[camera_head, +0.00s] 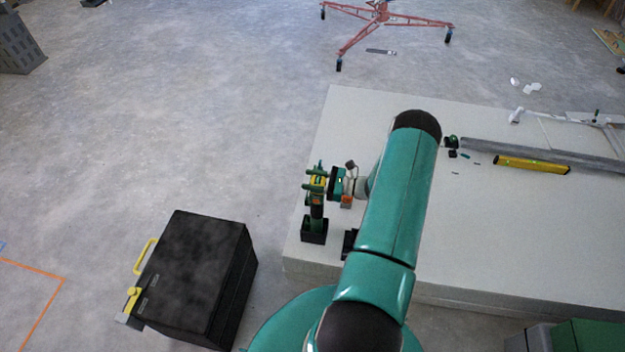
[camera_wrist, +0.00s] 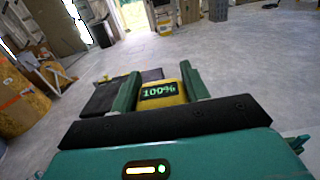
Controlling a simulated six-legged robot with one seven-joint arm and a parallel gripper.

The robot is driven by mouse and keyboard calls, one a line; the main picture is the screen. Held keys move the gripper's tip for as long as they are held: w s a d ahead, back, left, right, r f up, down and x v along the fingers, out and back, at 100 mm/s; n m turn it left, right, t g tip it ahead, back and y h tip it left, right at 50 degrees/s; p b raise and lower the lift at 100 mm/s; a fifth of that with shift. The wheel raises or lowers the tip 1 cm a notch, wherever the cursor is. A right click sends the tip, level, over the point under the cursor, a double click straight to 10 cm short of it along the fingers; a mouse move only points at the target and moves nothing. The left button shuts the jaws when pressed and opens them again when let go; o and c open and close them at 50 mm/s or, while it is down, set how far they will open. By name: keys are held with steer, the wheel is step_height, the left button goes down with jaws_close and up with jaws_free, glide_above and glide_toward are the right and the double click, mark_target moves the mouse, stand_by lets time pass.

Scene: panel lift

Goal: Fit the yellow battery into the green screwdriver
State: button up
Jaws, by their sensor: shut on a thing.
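In the head view, my gripper (camera_head: 315,179) is at the left end of the white panel, its fingers reaching left. It is shut on the yellow battery (camera_head: 318,184). In the wrist view, the battery (camera_wrist: 161,94) sits between the two green fingers, with a lit "100%" on its dark display. The green screwdriver (camera_head: 316,212), with orange parts, stands upright just below the gripper in the head view, in a black block (camera_head: 314,236). The gripper and battery overlap its top there. I cannot tell whether the battery touches it. The wrist view does not clearly show the screwdriver.
The white panel (camera_head: 480,230) has free room on its right half. A yellow level (camera_head: 532,165), grey bars and small parts lie towards its back right. A black case (camera_head: 195,275) with a yellow handle stands on the floor at left. A red wheeled stand (camera_head: 380,15) is behind.

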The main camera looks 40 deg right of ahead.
steer(key=o, duration=1.2)
steer(key=shift+c, duration=0.2)
steer(key=v, duration=1.3)
steer(key=shift+s+d, duration=0.2)
steer(key=shift+s, duration=0.15)
steer(key=shift+s, duration=0.1)
